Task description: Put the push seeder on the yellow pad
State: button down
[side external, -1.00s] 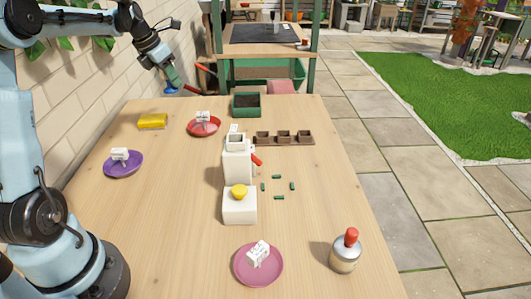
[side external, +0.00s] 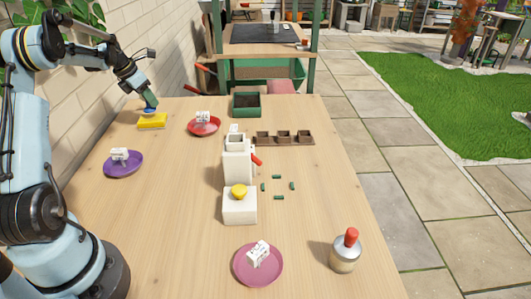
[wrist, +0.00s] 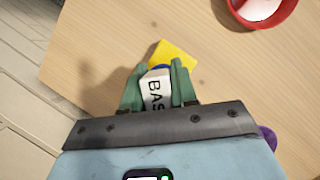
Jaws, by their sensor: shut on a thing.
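My gripper (side external: 142,92) is at the far left of the table, pointing down over the yellow pad (side external: 152,122). It is shut on the push seeder, whose blue lower end (side external: 150,107) shows just above the pad. In the wrist view its white body (wrist: 153,92), lettered "BAS", sits between the green fingers (wrist: 158,88). The yellow pad (wrist: 178,51) shows just beyond it. I cannot tell whether the seeder touches the pad. The fingers hide much of the seeder.
A red dish (side external: 191,130) is right of the pad, and a purple dish (side external: 110,170) is nearer; both hold white blocks. A brick wall borders the left.

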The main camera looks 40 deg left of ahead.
jog(key=shift+f, duration=1.25)
jog(key=shift+f, duration=0.15)
jog(key=c, duration=0.9)
grip_release()
